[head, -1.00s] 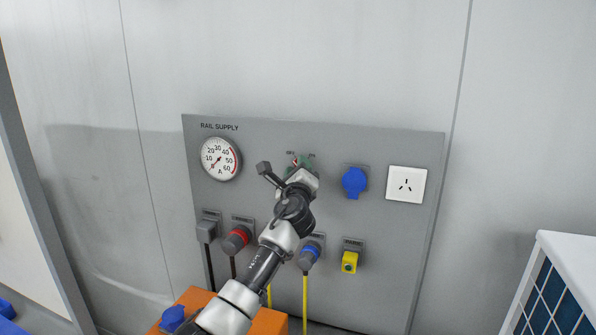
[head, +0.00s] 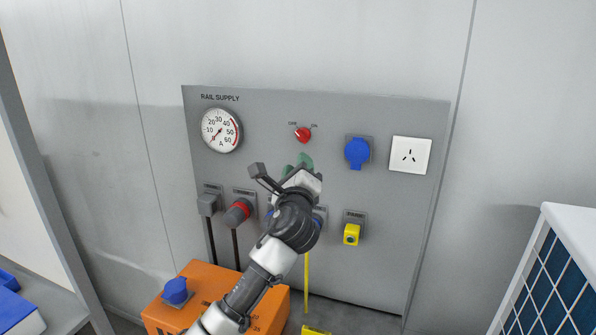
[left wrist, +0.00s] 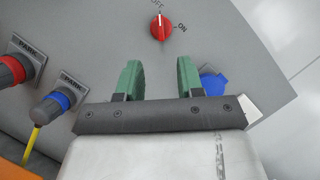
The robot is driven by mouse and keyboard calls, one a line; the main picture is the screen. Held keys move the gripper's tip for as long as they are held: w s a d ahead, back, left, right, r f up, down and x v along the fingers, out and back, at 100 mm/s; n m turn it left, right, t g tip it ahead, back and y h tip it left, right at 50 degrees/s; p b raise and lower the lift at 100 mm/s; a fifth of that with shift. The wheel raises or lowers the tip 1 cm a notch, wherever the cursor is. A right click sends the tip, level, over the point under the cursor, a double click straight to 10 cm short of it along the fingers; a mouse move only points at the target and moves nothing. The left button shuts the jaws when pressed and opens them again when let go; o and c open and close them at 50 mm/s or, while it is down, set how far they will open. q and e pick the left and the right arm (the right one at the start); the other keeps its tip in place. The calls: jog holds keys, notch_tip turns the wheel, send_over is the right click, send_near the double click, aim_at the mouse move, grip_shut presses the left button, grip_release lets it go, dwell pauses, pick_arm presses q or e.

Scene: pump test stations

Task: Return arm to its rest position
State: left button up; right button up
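My left gripper (head: 305,160) is in front of the grey rail supply panel (head: 270,130). In the left wrist view its two green fingers (left wrist: 158,78) stand apart with nothing between them. The red rotary switch (head: 303,134) is just above the fingertips in the head view, and the left wrist view (left wrist: 160,28) shows it clear of the fingers. Its pointer seems turned toward OFF. My left arm (head: 270,265) reaches up from the bottom of the head view and hides part of the lower plugs. My right gripper is not in view.
The panel carries a gauge (head: 220,131), a blue socket (head: 357,152), a white outlet (head: 410,155), a red-ringed plug (head: 237,212) and a yellow connector (head: 351,234). An orange box (head: 215,283) stands below. A white-edged unit (head: 570,225) is at the right.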

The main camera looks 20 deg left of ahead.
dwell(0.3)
pick_arm(q)
jog(key=s+a+f+n+g+h, duration=0.1)
jog(key=s+f+n+g, duration=0.5)
jog(key=f, duration=0.6)
jog(key=s+a+f+n+g+h, duration=0.1)
jog(key=s+f+n, duration=0.3)
jog(key=s+f, duration=0.55)
jog(key=s+f+n+g+h, duration=0.1)
jog(key=s+f+n+g, duration=0.3)
jog(key=s, duration=0.5)
jog(key=s+d+f+n+g+h, duration=0.1)
jog(key=s+f+n+g, duration=0.3)
jog(key=s, duration=0.6)
jog(key=s+f+n+g+h, duration=0.2)
jog(key=s+f+n, duration=0.3)
jog(key=s, duration=0.4)
notch_tip(320, 180, down, 29)
jog(key=s+m+g+b, duration=0.1)
jog(key=m+b, duration=0.1)
jog(key=s+a+f+g+b, duration=0.1)
jog(key=s+a+f+b, duration=0.1)
jog(key=s+f, duration=1.4)
jog(key=shift+a+f+y, duration=0.3)
jog(key=shift+f, duration=0.25)
